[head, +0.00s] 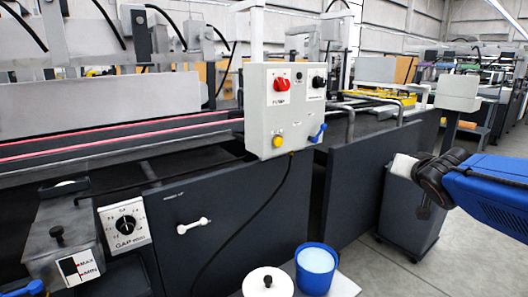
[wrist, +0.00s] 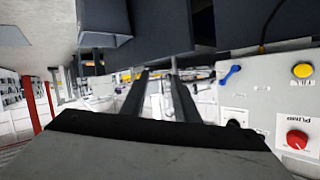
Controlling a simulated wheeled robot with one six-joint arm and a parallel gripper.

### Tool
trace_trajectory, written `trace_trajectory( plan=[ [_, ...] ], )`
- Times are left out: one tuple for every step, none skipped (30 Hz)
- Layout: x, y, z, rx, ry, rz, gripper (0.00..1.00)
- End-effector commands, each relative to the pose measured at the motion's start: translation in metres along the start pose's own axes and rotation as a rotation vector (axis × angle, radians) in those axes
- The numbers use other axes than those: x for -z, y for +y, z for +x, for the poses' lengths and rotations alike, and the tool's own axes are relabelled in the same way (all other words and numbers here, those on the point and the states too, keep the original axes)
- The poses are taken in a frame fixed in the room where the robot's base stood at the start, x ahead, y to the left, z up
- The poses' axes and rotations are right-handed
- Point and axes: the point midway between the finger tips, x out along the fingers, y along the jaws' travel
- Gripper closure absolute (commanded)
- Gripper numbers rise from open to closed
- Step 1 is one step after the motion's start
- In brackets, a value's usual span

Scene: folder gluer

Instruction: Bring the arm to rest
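My arm reaches in from the right edge of the head view as a blue link ending in a dark wrist, above a grey bin. In the wrist view my gripper (wrist: 159,75) shows as two dark parallel fingers with a clear gap between them. Nothing is seen held in the gap. In the head view the fingers cannot be made out clearly. The wrist view is turned upside down, with the control box (wrist: 265,100) to the right of the fingers, apart from them.
The control box (head: 284,108) carries a red knob (head: 280,84), a yellow button (head: 277,141) and a blue lever (head: 318,133). A blue pot (head: 314,270) and a white lidded pot (head: 268,282) stand low in front. The bin (head: 407,215) stands below my wrist. Open floor (head: 375,270) lies right.

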Motion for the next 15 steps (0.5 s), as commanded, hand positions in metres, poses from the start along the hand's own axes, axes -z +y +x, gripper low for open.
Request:
trace_trajectory(
  plan=[
    [-0.018, 0.008, -0.015, -0.036, -0.043, -0.025, 0.72],
    [-0.032, 0.013, -0.024, -0.059, -0.077, -0.044, 0.72],
    [-0.049, 0.02, -0.036, -0.085, -0.126, -0.071, 0.72],
    [-0.064, 0.025, -0.045, -0.101, -0.167, -0.09, 0.72],
    [-0.079, 0.028, -0.055, -0.112, -0.209, -0.111, 0.72],
    [-0.099, 0.033, -0.068, -0.122, -0.268, -0.139, 0.72],
    [-0.115, 0.036, -0.078, -0.126, -0.315, -0.16, 0.72],
    [-0.13, 0.038, -0.088, -0.125, -0.359, -0.18, 0.72],
    [-0.15, 0.04, -0.102, -0.119, -0.421, -0.209, 0.72],
    [-0.164, 0.042, -0.113, -0.111, -0.466, -0.23, 0.72],
    [-0.178, 0.042, -0.123, -0.1, -0.51, -0.25, 0.72],
    [-0.196, 0.042, -0.136, -0.082, -0.566, -0.275, 0.72],
    [-0.208, 0.042, -0.145, -0.067, -0.604, -0.293, 0.72],
    [-0.219, 0.042, -0.154, -0.051, -0.639, -0.31, 0.72],
    [-0.232, 0.041, -0.165, -0.029, -0.683, -0.33, 0.72]
  ],
)
